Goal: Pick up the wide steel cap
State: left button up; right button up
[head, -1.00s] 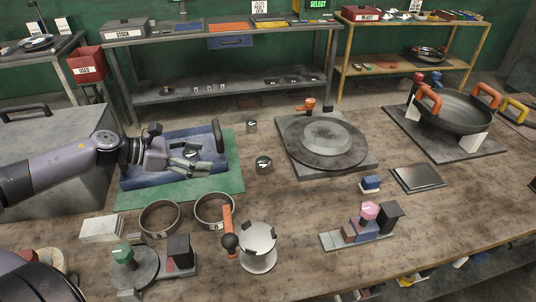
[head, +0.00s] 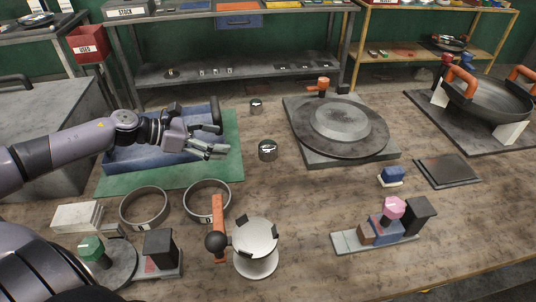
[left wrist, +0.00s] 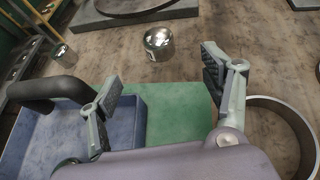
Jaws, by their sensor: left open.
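A round, shiny steel cap (head: 267,150) stands on the wooden table just right of the green mat. It looks like the wider of two caps and also shows in the left wrist view (left wrist: 158,44). A second, smaller-looking steel cap (head: 256,106) stands farther back and shows at the upper left of the left wrist view (left wrist: 62,51). My left gripper (head: 222,149) is open and empty over the right part of the mat, short of the nearer cap. In the left wrist view its spread fingers (left wrist: 160,78) have that cap beyond and between them.
A blue tray (head: 125,158) with a dark handle sits on the green mat (head: 222,172) under my left arm. Two steel rings (head: 145,208) (head: 207,202) lie in front. A round plate fixture (head: 340,130) stands right of the caps. Bare table surrounds the caps.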

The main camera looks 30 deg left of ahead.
aim_at(261, 145)
pick_arm(q)
jog(key=x, duration=0.2)
jog(key=shift+w+f, duration=0.15)
jog(key=shift+w, duration=0.2)
jog(key=shift+w+d, duration=0.2)
jog(key=shift+d, duration=0.1)
jog(key=p+x, duration=0.2)
jog(key=x, duration=0.4)
jog(key=shift+w+d+f, duration=0.3)
jog(key=shift+f, duration=0.05)
jog(key=shift+w+d+f+p, duration=0.1)
jog(key=shift+w+d+p, duration=0.1)
jog(key=shift+p, duration=0.15)
jog(key=p+x, duration=0.1)
jog(key=x, duration=0.2)
jog(key=shift+w+f, duration=0.3)
jog(key=shift+w+d+f, duration=0.25)
jog(key=shift+w+f, duration=0.05)
jog(key=shift+f, duration=0.05)
jog(key=shift+s, duration=0.1)
jog(key=shift+c, duration=0.6)
jog(key=c, duration=1.3)
pick_arm(e)
jog(key=shift+w+r, duration=0.15)
jog(key=shift+r, duration=0.75)
jog(key=shift+w+r, duration=0.15)
jog(key=shift+r, duration=0.7)
